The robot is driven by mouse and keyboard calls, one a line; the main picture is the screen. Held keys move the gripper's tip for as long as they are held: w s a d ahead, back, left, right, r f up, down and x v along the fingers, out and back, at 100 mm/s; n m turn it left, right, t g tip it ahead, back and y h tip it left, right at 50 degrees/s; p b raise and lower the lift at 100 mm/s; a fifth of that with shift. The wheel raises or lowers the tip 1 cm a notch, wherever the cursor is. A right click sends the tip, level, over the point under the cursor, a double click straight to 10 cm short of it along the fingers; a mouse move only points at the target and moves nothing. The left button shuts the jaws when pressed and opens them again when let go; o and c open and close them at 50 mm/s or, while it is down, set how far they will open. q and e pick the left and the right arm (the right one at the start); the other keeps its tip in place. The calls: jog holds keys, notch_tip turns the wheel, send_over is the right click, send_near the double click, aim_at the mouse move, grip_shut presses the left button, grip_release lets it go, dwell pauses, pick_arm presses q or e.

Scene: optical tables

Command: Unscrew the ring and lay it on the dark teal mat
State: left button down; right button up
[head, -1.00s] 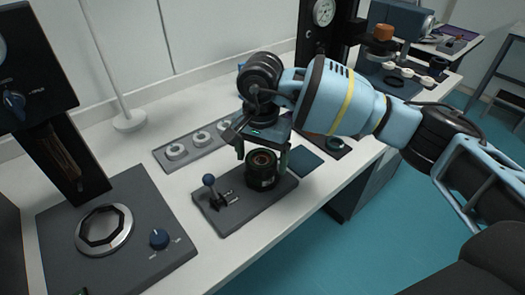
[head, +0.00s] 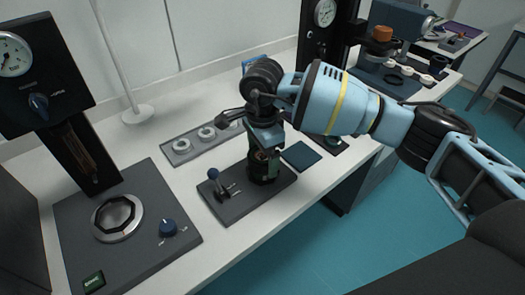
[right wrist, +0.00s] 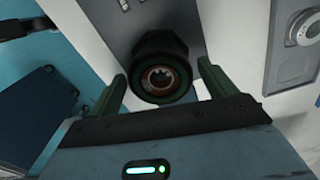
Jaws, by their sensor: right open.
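The black cylindrical holder (head: 264,172) stands upright on the dark base plate, and the ring (right wrist: 160,98) shows as a dark round rim at its top, around a brownish centre. My right gripper (head: 265,152) is over the holder and hides part of it. In the right wrist view its two green fingers stand open on either side of the ring, with gaps visible. My left gripper is not in view.
A grey tray (head: 183,150) with white rings lies behind. A dark instrument with a blue dial (head: 168,228) stands at left.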

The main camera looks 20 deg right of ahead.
pick_arm(q)
jog(key=shift+w, duration=0.15)
pick_arm(e)
jog(key=shift+c, duration=0.4)
jog(key=c, duration=0.9)
jog(key=shift+f+n+b, duration=0.15)
jog(key=shift+n+b, duration=0.25)
jog(key=shift+n, duration=0.7)
jog(key=shift+n+b, duration=0.4)
jog(key=shift+n, duration=0.7)
jog(key=n+b, duration=0.1)
jog(key=n, duration=0.2)
jog(key=n+b, duration=0.1)
jog(key=n, duration=0.1)
jog(key=shift+n, duration=0.4)
jog(key=n+b, duration=0.1)
jog(key=n, duration=0.3)
jog(key=shift+b, duration=0.35)
jog(key=n, duration=0.3)
jog(key=shift+r+b, duration=0.2)
jog(key=shift+b, duration=0.2)
pick_arm(q)
notch_tip(320, 180, down, 6)
jog(key=s, duration=0.2)
jog(key=shift+d+g, duration=0.15)
jog(key=shift+g, duration=0.25)
